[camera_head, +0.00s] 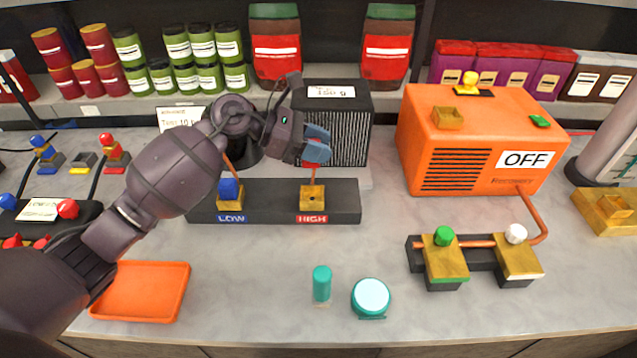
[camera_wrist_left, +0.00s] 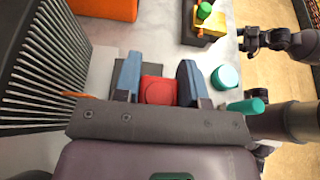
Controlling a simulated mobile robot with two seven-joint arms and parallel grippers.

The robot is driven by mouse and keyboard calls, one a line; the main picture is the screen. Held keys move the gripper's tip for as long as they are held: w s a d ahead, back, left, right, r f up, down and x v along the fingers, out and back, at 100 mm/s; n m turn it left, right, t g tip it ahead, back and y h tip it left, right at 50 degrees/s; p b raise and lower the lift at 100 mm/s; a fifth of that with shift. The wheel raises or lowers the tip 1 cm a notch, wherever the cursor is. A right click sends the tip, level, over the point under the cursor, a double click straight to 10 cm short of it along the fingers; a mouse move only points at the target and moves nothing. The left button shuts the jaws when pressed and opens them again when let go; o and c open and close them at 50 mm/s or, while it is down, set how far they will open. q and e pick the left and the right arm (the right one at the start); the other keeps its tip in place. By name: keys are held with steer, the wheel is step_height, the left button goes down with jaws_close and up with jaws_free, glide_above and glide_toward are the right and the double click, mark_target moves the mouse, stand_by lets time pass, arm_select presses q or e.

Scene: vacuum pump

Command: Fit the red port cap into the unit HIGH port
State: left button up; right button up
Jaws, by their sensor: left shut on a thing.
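My left gripper (camera_head: 318,143) is shut on the red port cap (camera_head: 313,153). In the left wrist view the red cap (camera_wrist_left: 158,90) sits between the two blue fingers (camera_wrist_left: 158,80). The gripper holds it in the air above the brass HIGH port block (camera_head: 312,198), which has a dark hole in its top. The LOW port block (camera_head: 230,201) beside it carries a blue cap (camera_head: 229,187). Both blocks stand on a dark bar (camera_head: 270,191). My right gripper (camera_wrist_left: 248,39) shows small in the left wrist view, apart from everything, and looks open.
A black finned unit (camera_head: 335,130) stands behind the HIGH port. An orange recovery machine (camera_head: 480,140) is to the right, with a valve block (camera_head: 445,262) in front. A teal cylinder (camera_head: 322,283), a round teal-rimmed gauge (camera_head: 371,297) and an orange tray (camera_head: 140,291) lie at the front.

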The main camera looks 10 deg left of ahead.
arm_select(q)
step_height(320, 180, down, 6)
steer(key=shift+r, duration=0.1)
step_height(320, 180, down, 4)
steer(key=shift+f+b, duration=0.1)
steer(key=shift+b, duration=0.2)
steer(key=shift+f, duration=0.1)
arm_select(e)
steer(key=shift+s+d+f, duration=0.1)
steer(key=shift+s+f, duration=0.1)
steer(key=shift+f, duration=0.15)
arm_select(q)
steer(key=shift+f, duration=0.1)
steer(key=o, duration=0.5)
steer(key=shift+f, duration=0.1)
steer(key=o, duration=0.4)
arm_select(e)
steer(key=shift+w, duration=0.5)
